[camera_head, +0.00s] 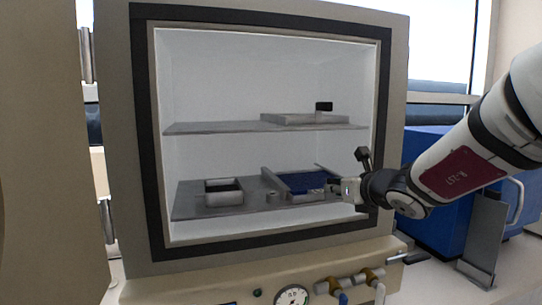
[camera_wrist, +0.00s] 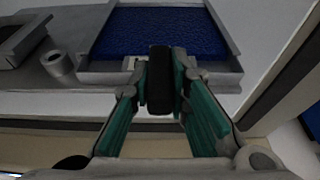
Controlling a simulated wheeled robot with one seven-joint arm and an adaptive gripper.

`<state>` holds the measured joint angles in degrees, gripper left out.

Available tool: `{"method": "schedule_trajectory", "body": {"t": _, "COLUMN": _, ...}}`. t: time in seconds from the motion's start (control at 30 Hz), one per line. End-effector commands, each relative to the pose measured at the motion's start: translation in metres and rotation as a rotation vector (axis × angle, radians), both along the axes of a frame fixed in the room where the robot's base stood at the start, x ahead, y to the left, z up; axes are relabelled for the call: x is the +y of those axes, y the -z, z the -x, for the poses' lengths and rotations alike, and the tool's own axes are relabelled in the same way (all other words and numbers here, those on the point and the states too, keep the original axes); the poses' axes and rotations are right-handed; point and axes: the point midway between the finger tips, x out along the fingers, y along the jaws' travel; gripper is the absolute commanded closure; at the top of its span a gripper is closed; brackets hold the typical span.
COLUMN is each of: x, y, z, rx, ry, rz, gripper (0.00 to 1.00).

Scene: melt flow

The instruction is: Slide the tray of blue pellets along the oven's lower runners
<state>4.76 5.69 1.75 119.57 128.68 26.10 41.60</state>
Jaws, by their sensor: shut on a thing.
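The tray of blue pellets (camera_head: 305,182) sits on the oven's lower shelf (camera_head: 184,206), to the right of centre. In the wrist view the tray's blue pellet bed (camera_wrist: 165,30) fills the upper middle, with the grey front wall below it. Grey side rails, seemingly the lower runners (camera_head: 275,182), flank the tray. My gripper (camera_head: 338,187) reaches in from the right at the tray's front. In the wrist view its green-sided fingers (camera_wrist: 160,85) are shut on a dark block, seemingly the tray's handle (camera_wrist: 160,95). The handle's joint with the tray is partly hidden by the fingers.
A grey open box (camera_head: 224,192) and a small ring (camera_head: 271,197) stand left of the tray on the same shelf. The upper shelf (camera_head: 210,128) holds another tray (camera_head: 295,118) with a black handle. The oven's dark frame (camera_head: 385,110) is close to my wrist.

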Motion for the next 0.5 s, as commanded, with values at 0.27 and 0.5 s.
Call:
{"method": "schedule_trajectory", "body": {"t": 0.27, "x": 0.006, "y": 0.011, "z": -0.019, "rx": 0.019, "ry": 0.001, "rz": 0.006, "gripper": 1.00}}
{"method": "schedule_trajectory", "body": {"t": 0.5, "x": 0.011, "y": 0.011, "z": -0.034, "rx": 0.019, "ry": 0.001, "rz": 0.006, "gripper": 1.00}}
